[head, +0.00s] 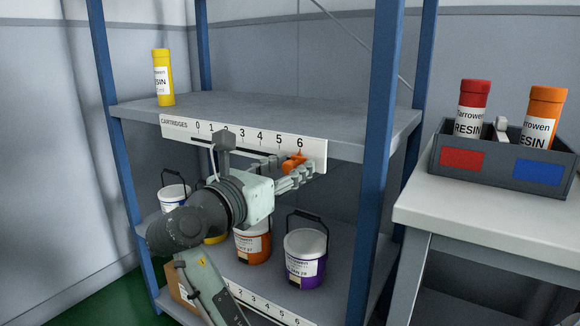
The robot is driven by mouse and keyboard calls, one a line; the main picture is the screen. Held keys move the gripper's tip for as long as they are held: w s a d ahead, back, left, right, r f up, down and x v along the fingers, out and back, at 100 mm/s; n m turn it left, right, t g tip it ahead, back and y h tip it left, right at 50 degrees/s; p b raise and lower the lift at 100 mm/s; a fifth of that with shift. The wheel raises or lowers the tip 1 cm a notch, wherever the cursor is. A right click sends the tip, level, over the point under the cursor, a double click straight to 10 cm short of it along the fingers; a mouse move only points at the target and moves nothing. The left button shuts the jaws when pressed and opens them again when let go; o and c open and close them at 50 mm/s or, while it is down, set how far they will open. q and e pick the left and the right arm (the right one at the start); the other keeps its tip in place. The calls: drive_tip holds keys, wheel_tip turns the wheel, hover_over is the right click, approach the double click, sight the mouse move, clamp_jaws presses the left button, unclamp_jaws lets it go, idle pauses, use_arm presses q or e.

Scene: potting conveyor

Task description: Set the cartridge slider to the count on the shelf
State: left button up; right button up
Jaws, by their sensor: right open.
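A white scale strip labelled CARTRIDGES (176,127), numbered 0 to 6, runs along the upper shelf's front edge. Its orange slider (293,161) is near the 6 end, partly hidden by my right gripper, so its exact mark is unclear. One yellow resin cartridge (162,78) stands upright at the left of the upper shelf (270,105). My right gripper (302,176) is open, its fingers at the slider; I cannot tell whether they touch it. My arm covers part of the strip's lower edge. My left gripper is not in view.
Purple (306,255) and orange (253,245) buckets, among others, stand on the lower shelf behind my arm. A second numbered strip (270,308) is below. A blue post (375,150) stands right of the strip. A grey bin (500,170) with red and orange cartridges sits on the right table.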

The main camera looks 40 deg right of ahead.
drive_tip(key=shift+c, duration=0.6)
clamp_jaws()
